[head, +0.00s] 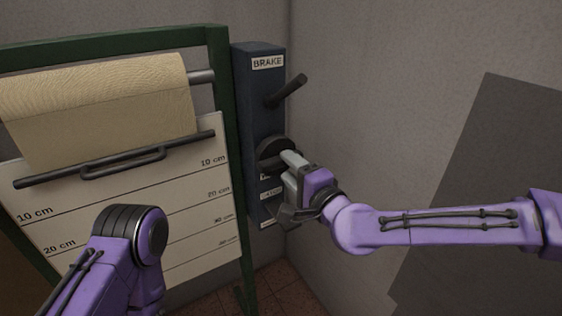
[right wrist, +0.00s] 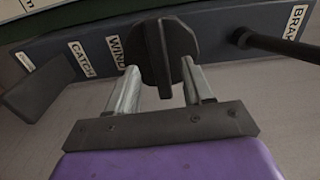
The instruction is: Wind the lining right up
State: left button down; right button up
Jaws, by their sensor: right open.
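The lining (head: 110,105) is cream cloth hanging from a roll on a grey rod, with a dark bar and handle (head: 120,162) along its lower edge. The bar lies above the board's 10 cm line. The dark round WIND knob (head: 268,152) is on the blue panel (head: 256,95); it shows in the right wrist view (right wrist: 165,50) with a raised grip. My right gripper (right wrist: 160,72) is open, its fingers on either side of that grip. I cannot tell whether they touch it. My left arm shows at the lower left; its gripper is out of view.
The BRAKE lever (head: 287,91) sticks out above the knob. A dark CATCH block (right wrist: 42,92) sits beyond the knob in the right wrist view. A green frame (head: 228,130) surrounds the marked white board (head: 125,215). A grey wall stands at the right.

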jog(key=v, duration=0.8)
jog(key=s+d+f+g+h+b, duration=0.1)
jog(key=s+d+f+g+h, duration=0.15)
jog(key=f, duration=0.75)
jog(key=s+d+f+g+h+b, duration=0.1)
jog(key=s+d+f+h, duration=0.2)
jog(key=f, duration=0.8)
jog(key=s+d+f+g+h+b, duration=0.1)
jog(key=s+d+f+g+h, duration=0.3)
jog(key=f, duration=0.6)
jog(key=s+d+f+n+g+h+b, duration=0.3)
jog(key=s+d+f+g+h, duration=0.1)
jog(key=s+d+f, duration=1.4)
jog(key=shift+s+d+f+n, duration=0.2)
jog(key=shift+s+f+n, duration=0.2)
jog(key=shift+s+f, duration=0.15)
